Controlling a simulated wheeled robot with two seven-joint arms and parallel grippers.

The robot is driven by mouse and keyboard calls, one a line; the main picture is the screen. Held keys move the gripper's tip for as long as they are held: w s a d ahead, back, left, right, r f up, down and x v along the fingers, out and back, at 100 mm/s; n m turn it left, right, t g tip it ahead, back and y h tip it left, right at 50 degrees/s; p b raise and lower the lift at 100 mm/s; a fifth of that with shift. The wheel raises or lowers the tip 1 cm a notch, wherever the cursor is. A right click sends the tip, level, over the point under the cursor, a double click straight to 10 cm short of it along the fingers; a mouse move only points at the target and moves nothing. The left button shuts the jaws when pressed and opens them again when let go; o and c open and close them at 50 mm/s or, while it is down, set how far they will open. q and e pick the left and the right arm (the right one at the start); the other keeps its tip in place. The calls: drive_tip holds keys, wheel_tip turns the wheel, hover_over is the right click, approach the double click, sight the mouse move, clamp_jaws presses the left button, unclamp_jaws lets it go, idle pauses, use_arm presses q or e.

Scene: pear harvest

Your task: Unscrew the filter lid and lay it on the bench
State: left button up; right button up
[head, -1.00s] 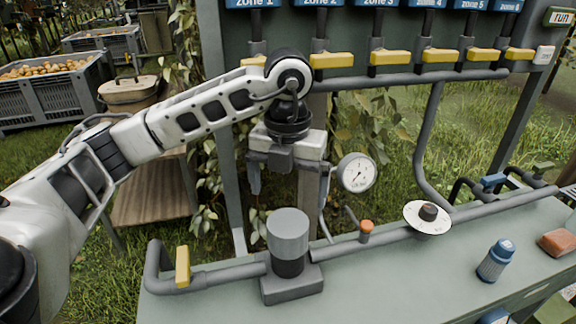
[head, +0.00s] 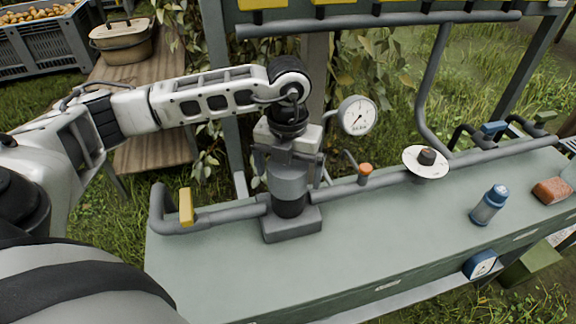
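The filter (head: 291,207) stands upright on the pipe at the left of the green bench (head: 380,235), with a dark body on a grey square base. Its grey cylindrical lid (head: 289,182) is on top, its upper part covered by my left gripper (head: 287,168). The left gripper points down from above, its fingers at the sides of the lid. Whether they press on the lid or stand slightly apart cannot be made out. My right gripper is not in view.
A yellow lever (head: 186,207) is left of the filter. A pressure gauge (head: 358,116), an orange-capped valve (head: 365,172) and a white disc with a dark knob (head: 426,160) are to the right. A blue-capped bottle (head: 490,204) stands farther right.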

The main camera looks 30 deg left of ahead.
use_arm(q)
drive_tip(key=c, duration=0.9)
drive_tip(key=n, duration=0.3)
drive_tip(key=shift+r+n+p, duration=0.1)
drive_tip(key=shift+n+p, duration=0.2)
drive_tip(key=shift+p, duration=0.05)
drive_tip(key=n, duration=0.3)
drive_tip(key=shift+p, duration=0.35)
drive_tip(key=n+p, duration=0.1)
drive_tip(key=n, duration=0.4)
drive_tip(key=shift+r+n, duration=0.1)
drive_tip(key=shift+n, duration=0.3)
drive_tip(key=n+p, duration=0.1)
drive_tip(key=n, duration=0.1)
drive_tip(key=shift+n, duration=0.3)
drive_tip(key=shift+w+r+p, duration=0.15)
drive_tip(key=shift+r+p, duration=0.15)
